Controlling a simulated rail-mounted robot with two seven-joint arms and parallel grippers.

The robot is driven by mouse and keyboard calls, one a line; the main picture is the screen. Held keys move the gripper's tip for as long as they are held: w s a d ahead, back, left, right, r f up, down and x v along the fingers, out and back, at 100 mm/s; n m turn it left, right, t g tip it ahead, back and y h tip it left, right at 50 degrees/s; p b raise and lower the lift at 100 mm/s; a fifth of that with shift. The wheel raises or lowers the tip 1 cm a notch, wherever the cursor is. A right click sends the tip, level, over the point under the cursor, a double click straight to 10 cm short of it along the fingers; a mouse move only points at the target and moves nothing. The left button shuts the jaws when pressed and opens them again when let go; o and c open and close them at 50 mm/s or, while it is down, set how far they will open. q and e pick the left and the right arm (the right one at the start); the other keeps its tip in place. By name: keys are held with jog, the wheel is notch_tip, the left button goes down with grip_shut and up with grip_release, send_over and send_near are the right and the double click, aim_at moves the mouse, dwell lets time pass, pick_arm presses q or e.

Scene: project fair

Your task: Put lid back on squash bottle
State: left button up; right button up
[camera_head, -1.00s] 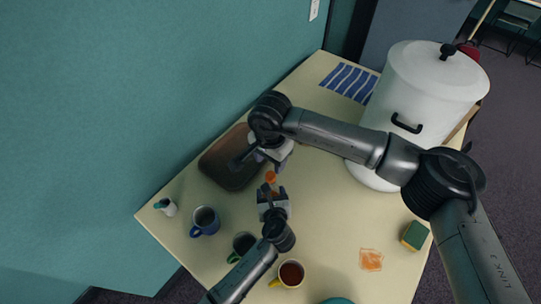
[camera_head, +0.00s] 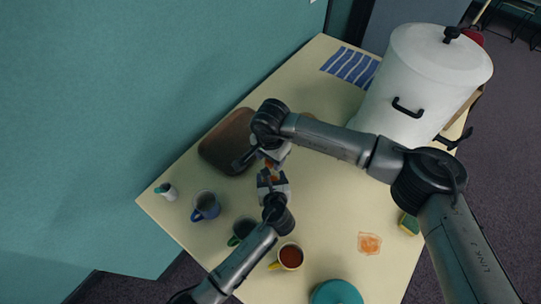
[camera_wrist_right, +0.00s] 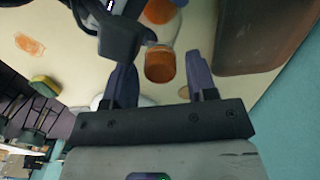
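The squash bottle, clear with orange inside, shows in the right wrist view (camera_wrist_right: 160,66), with a second orange part (camera_wrist_right: 160,12) above it. Which part is the lid I cannot tell. In the head view only a small orange patch (camera_head: 272,174) shows between my grippers. My right gripper (camera_head: 262,160) is above and beside it; in the wrist view its fingers (camera_wrist_right: 161,82) are apart, with gaps on both sides of the orange end. My left gripper (camera_head: 272,177) is close below in the head view, its finger at the bottle's side. Its grip is hidden.
A brown tray (camera_head: 226,140) lies behind the grippers. A blue mug (camera_head: 205,205), a green mug (camera_head: 241,230) and a yellow-handled mug (camera_head: 290,257) stand in front. A big white urn (camera_head: 432,75) is at right. A sponge (camera_head: 409,223) and an orange patch (camera_head: 370,243) lie front right.

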jog(key=c, duration=0.9)
jog(key=shift+m, duration=1.6)
jog(key=o, duration=1)
jog(key=shift+o, duration=0.2)
jog(key=shift+r, duration=2.3)
